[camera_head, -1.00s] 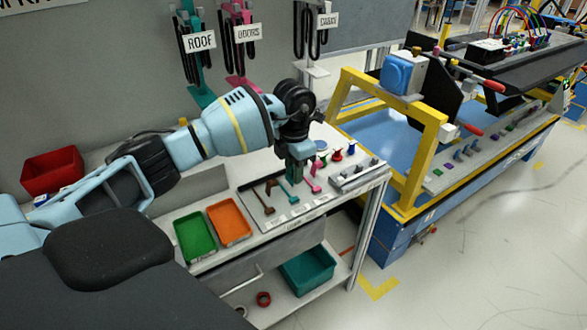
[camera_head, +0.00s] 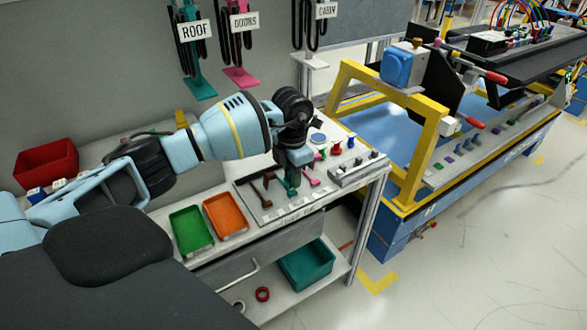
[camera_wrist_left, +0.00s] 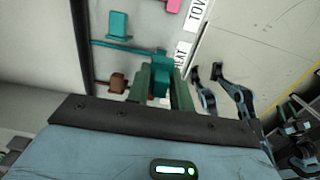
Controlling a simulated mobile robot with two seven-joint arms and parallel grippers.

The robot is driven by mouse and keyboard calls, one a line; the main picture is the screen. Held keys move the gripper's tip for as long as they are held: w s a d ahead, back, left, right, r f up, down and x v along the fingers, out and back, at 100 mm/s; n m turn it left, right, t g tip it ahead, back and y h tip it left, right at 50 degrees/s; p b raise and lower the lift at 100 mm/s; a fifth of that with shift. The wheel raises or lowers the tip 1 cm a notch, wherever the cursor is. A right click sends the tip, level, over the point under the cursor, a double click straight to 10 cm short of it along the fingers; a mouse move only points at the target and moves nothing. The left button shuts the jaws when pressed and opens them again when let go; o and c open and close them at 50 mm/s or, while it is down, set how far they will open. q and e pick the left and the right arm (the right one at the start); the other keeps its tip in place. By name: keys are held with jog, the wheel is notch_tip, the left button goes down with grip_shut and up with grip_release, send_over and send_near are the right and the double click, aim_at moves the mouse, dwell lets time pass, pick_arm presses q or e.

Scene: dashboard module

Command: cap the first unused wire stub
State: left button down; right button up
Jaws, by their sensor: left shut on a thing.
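My left gripper (camera_head: 291,180) reaches down to the tool board (camera_head: 262,217) on the bench. In the left wrist view its two green fingers (camera_wrist_left: 160,92) are shut on a teal tool (camera_wrist_left: 158,66), with a thin teal shaft running to the left. In the head view the gripper mostly hides this tool. A brown tool (camera_head: 261,194) lies left of the gripper and a pink tool (camera_head: 311,178) lies just right of it. The dashboard module (camera_head: 520,50) with coloured wires (camera_head: 512,22) stands at the upper right. I cannot make out single wire stubs or caps.
A green tray (camera_head: 191,231) and an orange tray (camera_head: 225,216) sit left of the tool board. A grey block fixture (camera_head: 358,172) is at the bench's right end. A yellow frame (camera_head: 432,140) stands beyond it. A teal bin (camera_head: 305,265) is on the lower shelf.

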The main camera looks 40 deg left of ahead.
aim_at(292, 192)
pick_arm(q)
jog(key=shift+f, duration=0.95)
pick_arm(e)
jog(key=shift+s+f, duration=0.25)
jog(key=shift+f, duration=0.1)
pick_arm(q)
jog(key=shift+r, duration=0.1)
pick_arm(e)
jog(key=shift+w+r, duration=0.25)
jog(key=shift+r, duration=0.15)
dwell(0.7)
